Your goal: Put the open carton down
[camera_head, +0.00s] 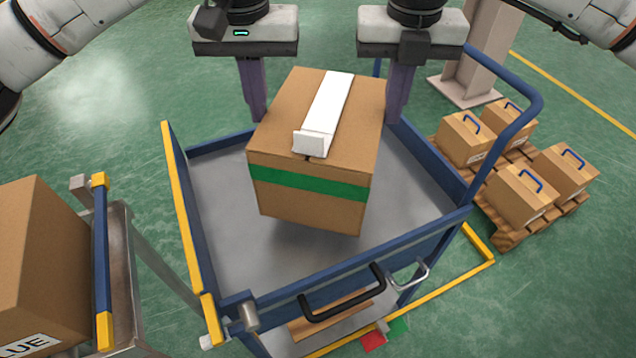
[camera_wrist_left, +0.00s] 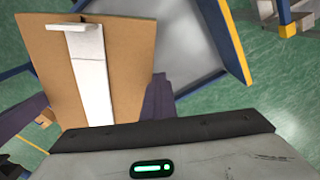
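A brown carton (camera_head: 275,115) with a green band and a white strip over its top hangs over the blue-framed cart (camera_head: 215,205), a shadow on the grey deck below it. Its top looks flat; no open flaps show. My left gripper (camera_head: 253,100) has its purple finger at the carton's far left side. My right gripper (camera_head: 399,95) has its purple finger by the far right side. The carton sits between the two arms; firm contact is not clear. The left wrist view shows the carton (camera_wrist_left: 125,75) beside the left purple finger (camera_wrist_left: 157,98). Neither gripper's finger gap shows.
The cart has raised blue and yellow rims and a black handle (camera_head: 342,295) in front. Another carton (camera_head: 35,265) stands on a stand at left. A pallet (camera_head: 510,235) with several small handled boxes is at right, near a post base (camera_head: 465,90). Deck room surrounds the carton.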

